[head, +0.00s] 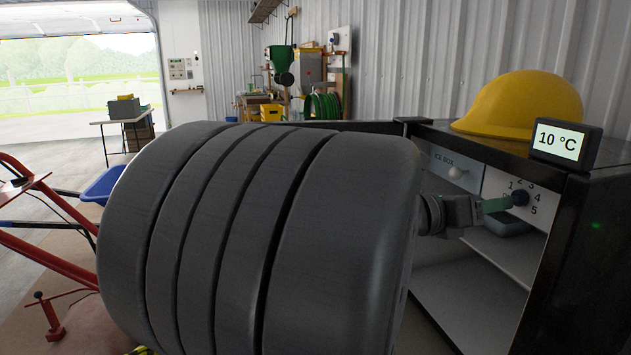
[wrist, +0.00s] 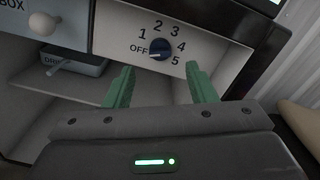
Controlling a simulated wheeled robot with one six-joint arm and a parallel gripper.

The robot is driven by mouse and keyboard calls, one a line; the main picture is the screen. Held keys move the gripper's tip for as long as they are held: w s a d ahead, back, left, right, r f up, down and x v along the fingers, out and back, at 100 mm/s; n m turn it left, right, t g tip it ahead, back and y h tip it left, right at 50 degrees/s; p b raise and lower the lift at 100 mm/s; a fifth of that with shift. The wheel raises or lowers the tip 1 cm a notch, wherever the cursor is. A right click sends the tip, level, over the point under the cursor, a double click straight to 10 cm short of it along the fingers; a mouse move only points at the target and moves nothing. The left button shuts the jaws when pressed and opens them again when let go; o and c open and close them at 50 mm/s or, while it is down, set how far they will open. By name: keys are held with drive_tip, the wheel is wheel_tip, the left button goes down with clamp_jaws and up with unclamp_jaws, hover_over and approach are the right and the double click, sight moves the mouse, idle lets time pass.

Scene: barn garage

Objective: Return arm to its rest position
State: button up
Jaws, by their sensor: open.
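My gripper (head: 497,204) reaches into the front of an open black fridge (head: 497,133) at the right of the head view, close to its dial panel. In the wrist view my gripper (wrist: 161,86) has its two green fingers apart, with nothing between them. The dark blue dial (wrist: 160,49) sits on a white panel marked OFF and 1 to 5, just beyond the fingertips. The dial also shows in the head view (head: 520,198). My arm's large dark links fill the middle of the head view and hide much of the fridge's left side.
A yellow hard hat (head: 526,103) and a 10 °C display (head: 561,143) sit on the fridge. An ice box door with a white knob (wrist: 42,24) is left of the dial. A blue bin (head: 102,186) and red metal frame (head: 48,309) stand left. Open floor lies toward the garage door.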

drive_tip(key=v, duration=0.8)
drive_tip(key=w+d+m+b, duration=0.4)
drive_tip(key=d+m+b, duration=0.4)
drive_tip(key=d+m, duration=0.5)
drive_tip(key=shift+d, duration=0.35)
idle(0.5)
idle(0.4)
